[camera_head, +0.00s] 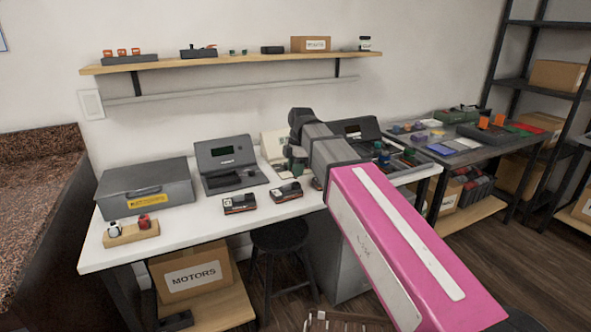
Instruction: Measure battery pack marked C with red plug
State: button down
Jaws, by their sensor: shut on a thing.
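One battery pack (240,204) lies on the white bench; its pale label is too small to read surely. A second pack (287,192) lies to its right, and part of a dark item shows beside my arm. A red plug (145,221) stands in a wooden block at the bench's left end, beside a white and dark plug (115,229). A grey tester (232,163) with a dark green screen stands behind the packs. My gripper (298,168) is low over the bench, right of the tester, mostly hidden by my arm. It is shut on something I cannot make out.
A grey case (147,188) with a yellow label fills the back left of the bench. Another grey device (360,129) is partly behind my arm. A shelf (235,65) runs above. A stool (281,237) stands in front. The bench front between block and packs is clear.

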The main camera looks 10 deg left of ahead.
jog(key=shift+f, duration=1.7)
dwell(2.6)
jog(key=c, duration=0.6)
grip_release()
jog(key=shift+r, duration=1.65)
jog(key=shift+r, duration=2.9)
